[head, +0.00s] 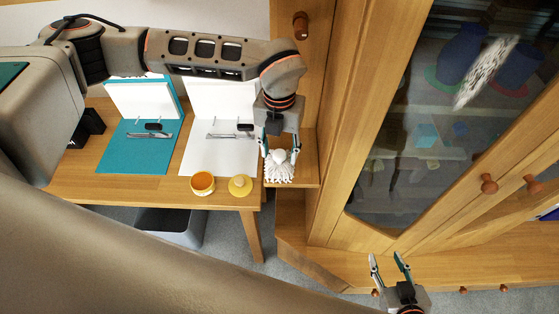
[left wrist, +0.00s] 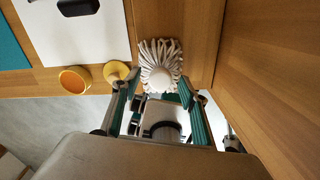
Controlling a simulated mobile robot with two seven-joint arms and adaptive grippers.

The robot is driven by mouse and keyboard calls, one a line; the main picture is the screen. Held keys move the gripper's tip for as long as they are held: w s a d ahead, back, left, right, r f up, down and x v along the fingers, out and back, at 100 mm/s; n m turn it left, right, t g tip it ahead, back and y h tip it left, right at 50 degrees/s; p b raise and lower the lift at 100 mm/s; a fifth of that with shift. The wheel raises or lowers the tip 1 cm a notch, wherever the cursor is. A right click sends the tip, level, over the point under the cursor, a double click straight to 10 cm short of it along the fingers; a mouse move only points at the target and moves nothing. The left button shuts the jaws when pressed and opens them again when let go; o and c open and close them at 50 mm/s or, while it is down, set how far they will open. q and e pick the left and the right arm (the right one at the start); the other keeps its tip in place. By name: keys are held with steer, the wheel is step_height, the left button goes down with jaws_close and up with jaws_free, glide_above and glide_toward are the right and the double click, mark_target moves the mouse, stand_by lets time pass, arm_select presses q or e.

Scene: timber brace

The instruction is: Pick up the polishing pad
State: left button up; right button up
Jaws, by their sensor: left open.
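The polishing pad (head: 281,171) is a white, stringy, mop-like pad with a pale round knob on top. It sits on a small wooden ledge at the right end of the desk. It also shows in the left wrist view (left wrist: 160,55), at the top middle. My left gripper (head: 280,154) is open, pointing at the pad, with one finger on each side of the knob. I cannot tell whether the fingers touch it. My right gripper (head: 387,260) is open and empty, at the bottom of the head view, in front of the cabinet's lower ledge.
An orange open jar (head: 202,184) and its yellow lid (head: 240,186) stand just left of the pad on the desk (head: 110,193). A teal board (head: 140,150) and a white board (head: 205,160) lie behind. A glass-doored wooden cabinet (head: 335,225) rises close on the right.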

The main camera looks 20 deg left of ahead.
mark_target(280, 154)
arm_select(q)
steer(key=shift+f, duration=0.25)
jaws_close()
steer(key=shift+r, duration=0.15)
step_height(280, 154, up, 20)
steer(key=b, duration=0.1)
stand_by(0.5)
